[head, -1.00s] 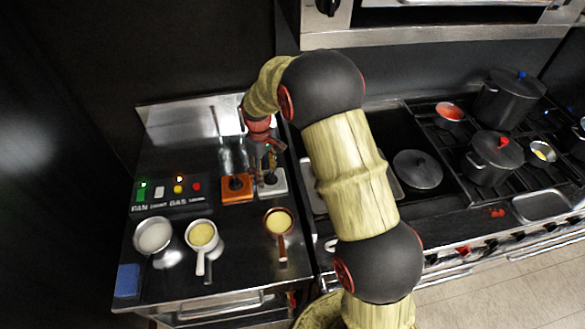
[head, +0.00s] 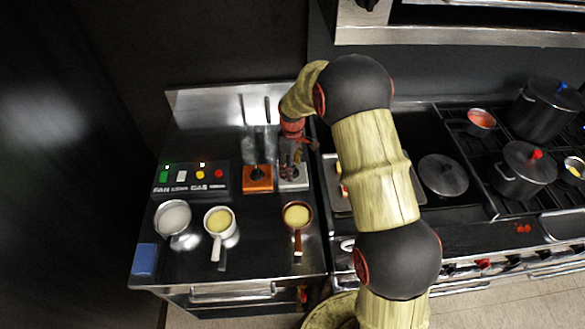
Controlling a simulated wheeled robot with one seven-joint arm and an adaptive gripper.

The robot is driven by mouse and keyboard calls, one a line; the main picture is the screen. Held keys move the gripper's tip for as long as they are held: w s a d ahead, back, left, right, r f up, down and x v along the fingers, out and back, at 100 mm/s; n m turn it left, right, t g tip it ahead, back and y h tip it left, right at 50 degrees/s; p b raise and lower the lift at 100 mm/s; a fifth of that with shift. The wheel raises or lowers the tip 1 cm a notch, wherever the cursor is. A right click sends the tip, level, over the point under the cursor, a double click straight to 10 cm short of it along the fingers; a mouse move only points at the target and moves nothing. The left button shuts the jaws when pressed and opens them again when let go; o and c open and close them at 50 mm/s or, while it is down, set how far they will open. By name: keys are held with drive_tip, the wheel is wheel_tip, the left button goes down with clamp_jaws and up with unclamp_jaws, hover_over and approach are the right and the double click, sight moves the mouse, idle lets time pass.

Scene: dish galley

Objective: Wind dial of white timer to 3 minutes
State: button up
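The white timer (head: 294,184) stands on the steel counter, right beside an orange timer (head: 258,186) of like shape. My gripper (head: 292,160) points down over the white timer, at or just above its dark dial. The fingers are small and dark here, and they partly hide the dial. I cannot tell whether they touch it or how far apart they are. The dial's reading is too small to make out.
A control box (head: 190,180) with coloured buttons is left of the timers. A bowl (head: 173,217), a white pan (head: 220,222) and a brown pan (head: 297,215) stand in front. A blue block (head: 145,260) lies at the front left. The stove with pots (head: 525,165) is at right.

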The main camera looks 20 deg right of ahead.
drive_tip(key=shift+f, duration=0.35)
drive_tip(key=shift+c, duration=0.3)
drive_tip(key=c, duration=1.1)
drive_tip(key=shift+c, duration=0.2)
